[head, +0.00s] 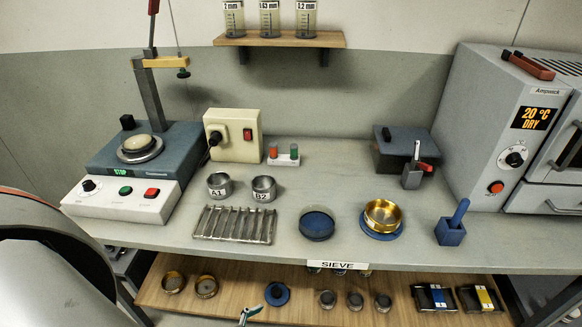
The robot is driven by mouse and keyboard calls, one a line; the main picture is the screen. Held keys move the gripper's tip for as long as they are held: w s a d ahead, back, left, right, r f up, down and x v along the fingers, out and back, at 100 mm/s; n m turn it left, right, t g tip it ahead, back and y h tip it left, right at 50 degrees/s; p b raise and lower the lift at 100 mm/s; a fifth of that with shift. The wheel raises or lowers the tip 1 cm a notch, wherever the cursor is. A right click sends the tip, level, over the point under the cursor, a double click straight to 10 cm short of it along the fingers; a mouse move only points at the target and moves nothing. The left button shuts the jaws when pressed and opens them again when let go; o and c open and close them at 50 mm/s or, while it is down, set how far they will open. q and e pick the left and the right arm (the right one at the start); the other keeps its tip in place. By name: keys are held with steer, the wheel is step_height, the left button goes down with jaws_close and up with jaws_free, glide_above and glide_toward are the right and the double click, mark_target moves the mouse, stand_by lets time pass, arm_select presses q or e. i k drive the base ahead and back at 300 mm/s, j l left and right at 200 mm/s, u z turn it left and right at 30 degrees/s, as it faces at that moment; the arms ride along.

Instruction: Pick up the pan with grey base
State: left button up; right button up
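A shallow round pan (317,235) with a thin grey wall and a dark blue inside stands on the bench, right of the wire rack; its underside is hidden. To its right, a brass sieve (383,224) sits on a blue round base (381,237). A blue round dish (277,293) lies on the lower wooden shelf. Two grey metal cups, A1 (218,191) and B2 (264,195), stand behind the rack. I cannot tell for sure which piece is the pan with grey base.
Brass sieves (206,287) and small dark jars (355,301) stand on the lower shelf.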

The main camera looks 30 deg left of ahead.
mark_target(136, 141)
steer(key=u, duration=1.95)
